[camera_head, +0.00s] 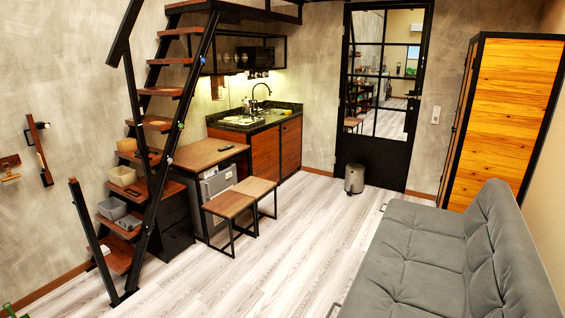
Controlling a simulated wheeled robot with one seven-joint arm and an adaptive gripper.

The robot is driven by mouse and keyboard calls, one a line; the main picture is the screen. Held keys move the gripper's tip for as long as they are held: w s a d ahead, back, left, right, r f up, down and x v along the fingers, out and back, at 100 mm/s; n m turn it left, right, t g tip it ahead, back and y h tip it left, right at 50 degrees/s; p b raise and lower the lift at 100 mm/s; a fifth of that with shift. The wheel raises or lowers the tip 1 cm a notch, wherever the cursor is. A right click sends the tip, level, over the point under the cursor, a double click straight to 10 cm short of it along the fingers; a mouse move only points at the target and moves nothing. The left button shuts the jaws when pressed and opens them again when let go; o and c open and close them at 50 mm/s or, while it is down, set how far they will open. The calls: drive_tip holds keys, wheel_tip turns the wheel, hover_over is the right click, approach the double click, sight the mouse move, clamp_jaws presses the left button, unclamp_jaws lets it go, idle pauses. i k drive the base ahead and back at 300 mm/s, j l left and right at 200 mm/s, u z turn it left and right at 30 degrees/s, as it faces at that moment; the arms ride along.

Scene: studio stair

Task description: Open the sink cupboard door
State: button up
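The sink cupboard (266,152) stands against the back wall, left of the black-framed glass door. It has reddish-brown wooden fronts with a dark vertical line between two panels; the right panel (291,143) is the narrower in view. Both panels look shut, and no handle can be made out at this distance. A dark counter with a sink (262,118) and a tall tap (256,97) is on top. The table and stools partly hide the cupboard's lower left. My gripper is not in view.
A wooden table (208,152), two stools (253,187) and a small grey fridge (217,184) stand before the cupboard's left side. A bin (354,179) is near the glass door. A grey sofa (415,250) fills the right. Pale floor (300,225) between is clear.

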sight(291, 135)
drive_tip(key=i+j+u, duration=0.5)
drive_tip(key=j, duration=0.25)
drive_tip(key=i+j+u, duration=0.5)
drive_tip(key=i, duration=0.2)
drive_tip(key=i+j+z, duration=0.2)
drive_tip(key=i, duration=0.3)
drive_tip(key=i+j+z, duration=0.25)
drive_tip(key=i, duration=0.25)
drive_tip(key=i+l+z, duration=0.3)
drive_tip(key=i+z, duration=0.2)
drive_tip(key=i+l+z, duration=0.1)
drive_tip(key=i+z, duration=0.4)
drive_tip(key=i+j+z, duration=0.15)
drive_tip(key=i+z, duration=0.35)
drive_tip(key=i, duration=2.25)
drive_tip(key=i+u, duration=0.15)
drive_tip(key=i, duration=0.55)
drive_tip(key=i+l+u, duration=0.1)
drive_tip(key=i, duration=0.55)
drive_tip(key=i+l+u, duration=0.15)
drive_tip(key=i, duration=0.55)
drive_tip(key=i+j+u, duration=0.25)
drive_tip(key=i, duration=0.2)
drive_tip(key=i+j+u, duration=0.25)
drive_tip(key=i, duration=0.2)
drive_tip(key=i+u, duration=0.25)
drive_tip(key=i, duration=0.2)
drive_tip(key=i+j, duration=0.6)
